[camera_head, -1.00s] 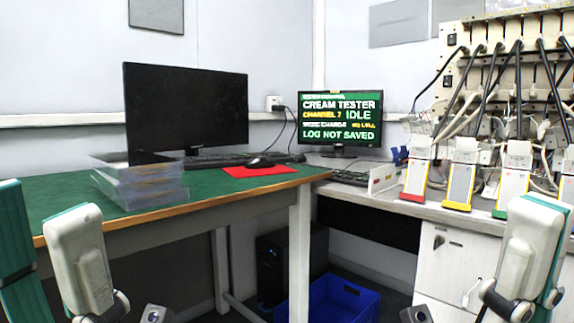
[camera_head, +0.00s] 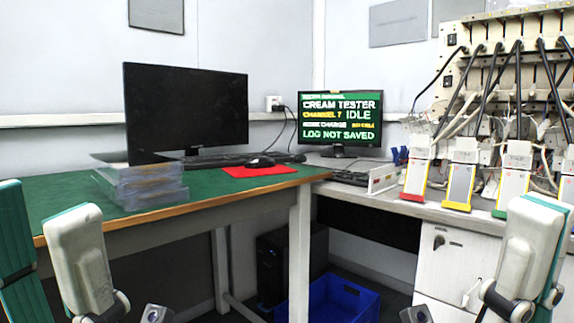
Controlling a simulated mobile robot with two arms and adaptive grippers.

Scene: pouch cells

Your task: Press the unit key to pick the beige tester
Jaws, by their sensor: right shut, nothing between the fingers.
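The beige tester rack (camera_head: 490,38) stands at the right, with black cables plugged into its front. The lit green screen (camera_head: 341,118) on the bench reads "CREAM TESTER", "CHANNEL 7 IDLE" and "LOG NOT SAVED"; its smaller line is hard to read. A dark keyboard (camera_head: 349,177) lies below the screen, partly hidden by a white stand; I cannot make out a unit key on it. My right gripper (camera_head: 415,314) shows only in part at the bottom edge, shut and empty, well short of the keyboard. Only a bit of my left gripper (camera_head: 155,314) shows at the bottom edge; its fingers are hidden.
Several pouch cells in coloured holders (camera_head: 460,174) stand along the front of the white bench. The green table (camera_head: 65,192) at left bears a dark monitor (camera_head: 186,108), clear trays (camera_head: 138,184) and a mouse on a red mat (camera_head: 258,171). A blue crate (camera_head: 341,299) sits on the floor.

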